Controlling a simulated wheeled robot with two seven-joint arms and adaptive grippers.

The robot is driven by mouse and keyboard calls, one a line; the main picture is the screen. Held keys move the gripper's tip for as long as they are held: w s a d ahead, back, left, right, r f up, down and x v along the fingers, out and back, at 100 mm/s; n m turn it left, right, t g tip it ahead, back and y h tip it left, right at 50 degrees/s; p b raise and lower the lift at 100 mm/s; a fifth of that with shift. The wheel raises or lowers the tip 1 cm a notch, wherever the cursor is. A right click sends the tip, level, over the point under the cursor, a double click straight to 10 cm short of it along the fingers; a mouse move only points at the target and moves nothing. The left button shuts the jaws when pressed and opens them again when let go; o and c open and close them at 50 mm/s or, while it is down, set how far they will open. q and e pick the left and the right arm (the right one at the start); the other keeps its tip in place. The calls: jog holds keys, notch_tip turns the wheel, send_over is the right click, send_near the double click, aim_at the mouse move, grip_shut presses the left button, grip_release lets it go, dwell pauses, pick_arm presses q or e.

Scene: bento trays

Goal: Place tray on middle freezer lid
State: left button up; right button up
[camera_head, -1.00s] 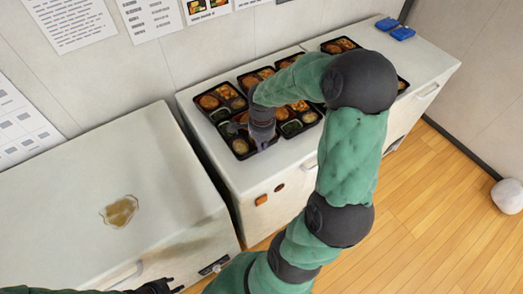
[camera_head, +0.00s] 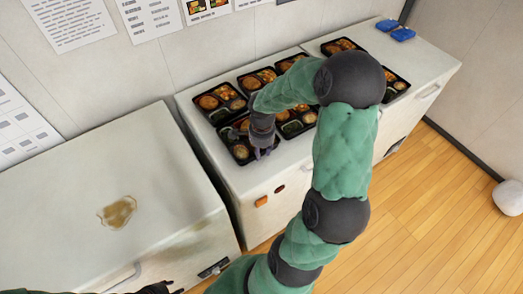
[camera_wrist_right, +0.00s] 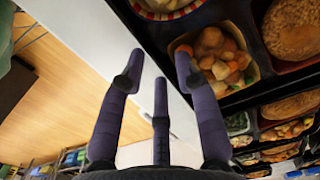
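The black bento tray (camera_head: 236,156) at the front left of the middle freezer lid (camera_head: 215,158) lies flat, partly hidden by my right gripper (camera_head: 264,152). In the right wrist view my right gripper (camera_wrist_right: 158,68) has its fingers spread at the front edge of a tray (camera_wrist_right: 250,87). One finger is over the tray's food and the others are over the pale lid and floor side; nothing shows clamped between them. My left gripper (camera_head: 166,288) is a dark shape at the bottom edge of the head view, mostly cut off.
Several other food trays (camera_head: 255,80) crowd the middle lid. The right freezer (camera_head: 432,66) bears trays and blue objects (camera_head: 402,33). The left freezer lid (camera_head: 60,200) has a brown stain (camera_head: 117,212) and is otherwise clear.

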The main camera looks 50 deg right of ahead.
jog(key=shift+r, duration=0.3)
notch_tip(320, 180, up, 12)
jog(key=p, duration=0.3)
jog(key=shift+f, duration=0.15)
jog(key=shift+s+f, duration=0.1)
jog(key=shift+s, duration=0.1)
